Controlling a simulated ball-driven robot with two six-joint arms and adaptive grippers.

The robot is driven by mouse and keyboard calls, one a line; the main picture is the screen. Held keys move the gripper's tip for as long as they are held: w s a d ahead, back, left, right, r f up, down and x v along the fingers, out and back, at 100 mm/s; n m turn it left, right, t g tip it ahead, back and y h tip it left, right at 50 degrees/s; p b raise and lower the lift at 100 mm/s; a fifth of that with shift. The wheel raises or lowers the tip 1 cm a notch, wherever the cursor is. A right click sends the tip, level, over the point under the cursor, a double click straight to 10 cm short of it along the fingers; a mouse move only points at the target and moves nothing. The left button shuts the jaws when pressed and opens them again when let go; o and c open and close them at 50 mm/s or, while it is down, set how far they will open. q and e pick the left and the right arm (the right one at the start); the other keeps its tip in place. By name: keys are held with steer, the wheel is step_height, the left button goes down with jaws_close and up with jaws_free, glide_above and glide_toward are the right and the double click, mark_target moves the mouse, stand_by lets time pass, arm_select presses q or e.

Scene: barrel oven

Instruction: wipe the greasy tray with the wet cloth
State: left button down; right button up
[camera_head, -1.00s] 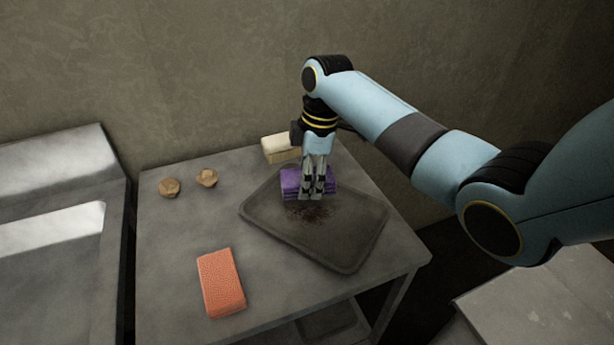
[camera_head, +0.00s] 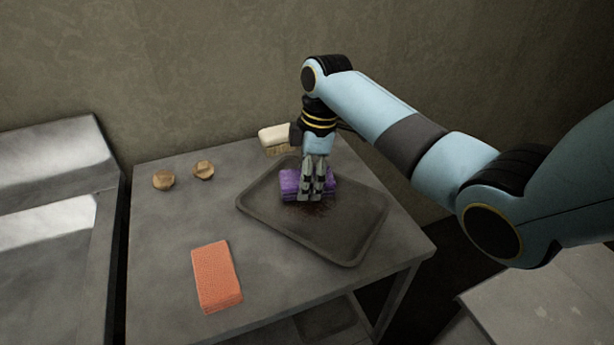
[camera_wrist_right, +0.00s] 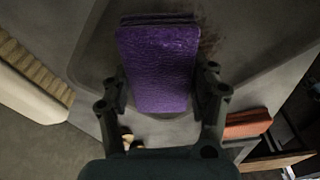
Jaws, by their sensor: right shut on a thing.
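A dark grey tray (camera_head: 345,243) lies on the metal table, set at an angle. A folded purple cloth (camera_head: 290,182) is at the tray's upper left part. My right gripper (camera_head: 311,196) points down and is shut on the purple cloth. In the right wrist view the purple cloth (camera_wrist_right: 158,65) sits between the two fingers (camera_wrist_right: 163,92), over the tray surface. A dark brown grease smear (camera_head: 318,209) shows on the tray just in front of the cloth, partly hidden by the gripper and cloth. My left gripper is not in view.
Two small brown lumps (camera_head: 163,180) are at the back left. A cream brush (camera_head: 275,139) lies behind the tray. The table's middle left is clear. A wall stands close behind.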

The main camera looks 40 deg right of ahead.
steer(key=shift+f+b, duration=0.4)
steer(key=shift+f, duration=0.55)
